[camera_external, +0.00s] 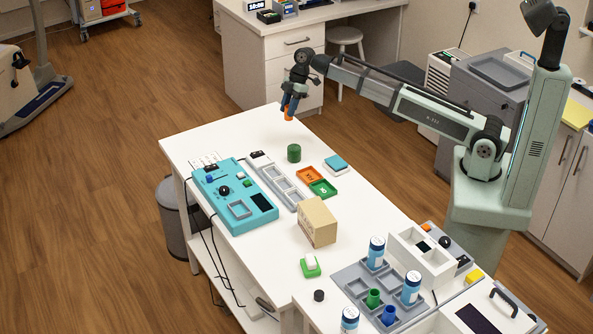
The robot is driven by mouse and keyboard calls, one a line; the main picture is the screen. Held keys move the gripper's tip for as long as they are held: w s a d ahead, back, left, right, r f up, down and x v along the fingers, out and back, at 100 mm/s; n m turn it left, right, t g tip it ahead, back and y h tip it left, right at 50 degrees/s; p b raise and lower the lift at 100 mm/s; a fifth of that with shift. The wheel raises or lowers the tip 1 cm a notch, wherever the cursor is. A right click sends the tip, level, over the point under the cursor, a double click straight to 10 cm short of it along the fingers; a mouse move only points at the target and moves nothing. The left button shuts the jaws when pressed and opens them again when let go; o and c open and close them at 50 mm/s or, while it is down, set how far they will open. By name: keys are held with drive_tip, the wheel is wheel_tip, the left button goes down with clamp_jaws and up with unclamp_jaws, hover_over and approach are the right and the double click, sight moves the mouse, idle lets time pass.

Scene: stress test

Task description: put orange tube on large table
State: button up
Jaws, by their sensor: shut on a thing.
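An orange tube (289,115) is held in my gripper (289,108) near the far end of the large white table (228,142). My gripper points down and its fingers are shut on the tube. The tube's upper part is hidden between the fingers and its lower end shows below them. It appears to be above the tabletop; the exact gap cannot be told from this view.
A green cylinder (294,153) stands close to the gripper. A turquoise panel (235,196), a grey tray (281,186), orange (309,175) and green (323,189) trays and a cardboard box (317,222) occupy the table's middle. The far end is mostly clear.

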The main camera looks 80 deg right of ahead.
drive_tip(key=shift+w+d+m, duration=0.1)
drive_tip(key=shift+w+m, duration=0.3)
drive_tip(key=shift+m, duration=0.1)
drive_tip(key=shift+f, duration=4.95)
drive_tip(key=shift+f, duration=0.15)
drive_tip(key=o, duration=1)
drive_tip(key=v, duration=1.2)
drive_tip(key=shift+s+r, duration=0.15)
drive_tip(key=shift+r, duration=0.05)
